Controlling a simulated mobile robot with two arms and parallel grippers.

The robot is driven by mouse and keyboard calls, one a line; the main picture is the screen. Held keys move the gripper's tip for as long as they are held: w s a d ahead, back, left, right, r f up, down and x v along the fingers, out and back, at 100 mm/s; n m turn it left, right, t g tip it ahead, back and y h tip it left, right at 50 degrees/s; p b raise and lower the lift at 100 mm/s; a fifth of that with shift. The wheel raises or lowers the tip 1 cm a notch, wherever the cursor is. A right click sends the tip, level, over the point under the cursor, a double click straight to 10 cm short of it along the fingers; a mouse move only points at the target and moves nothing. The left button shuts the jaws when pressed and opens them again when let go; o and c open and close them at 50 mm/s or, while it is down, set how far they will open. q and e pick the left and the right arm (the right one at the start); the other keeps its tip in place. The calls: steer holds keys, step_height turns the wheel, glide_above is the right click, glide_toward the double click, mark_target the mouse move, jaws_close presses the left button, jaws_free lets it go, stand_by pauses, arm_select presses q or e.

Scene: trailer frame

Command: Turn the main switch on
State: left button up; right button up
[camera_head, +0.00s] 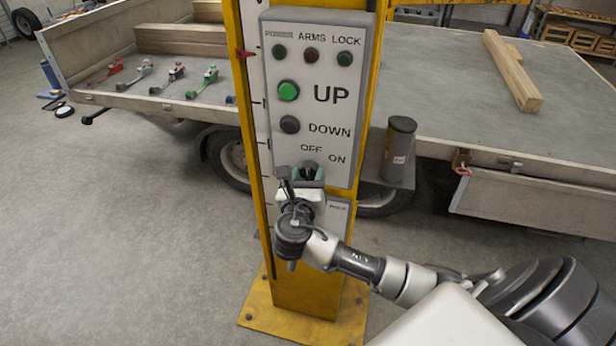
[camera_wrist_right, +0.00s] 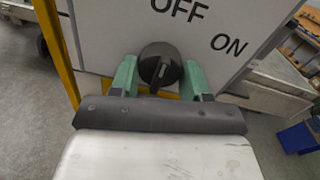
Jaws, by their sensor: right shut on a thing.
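The main switch is a black round knob, seen in the right wrist view (camera_wrist_right: 160,66) below the OFF and ON labels. Its pale pointer line stands near vertical in that view. In the head view the knob (camera_head: 309,169) shows at the bottom of the grey control panel (camera_head: 335,105), mostly hidden by my gripper. My right gripper (camera_head: 308,176) is at the knob, with its green fingers on either side, and is shut on it. The fingers also show in the right wrist view (camera_wrist_right: 159,76). My left gripper is not in view.
The panel sits on a yellow post (camera_head: 253,150). It bears a green UP button (camera_head: 288,91), a DOWN button (camera_head: 290,124) and three dark lamps. A grey cylinder (camera_head: 399,150) stands right of the post. A trailer bed (camera_head: 440,85) with wooden beams and small tools lies behind.

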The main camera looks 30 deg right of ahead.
steer(key=m, duration=0.3)
steer(key=shift+f+b, duration=0.1)
steer(key=shift+b, duration=0.2)
steer(key=m+b, duration=0.1)
steer(key=m, duration=0.2)
steer(key=m+b, duration=0.2)
steer(key=m, duration=0.2)
steer(key=shift+h, duration=0.4)
steer(key=shift+w+m+b, duration=0.1)
steer(key=shift+m+b, duration=0.55)
steer(key=shift+m, duration=0.35)
steer(key=o, duration=0.9)
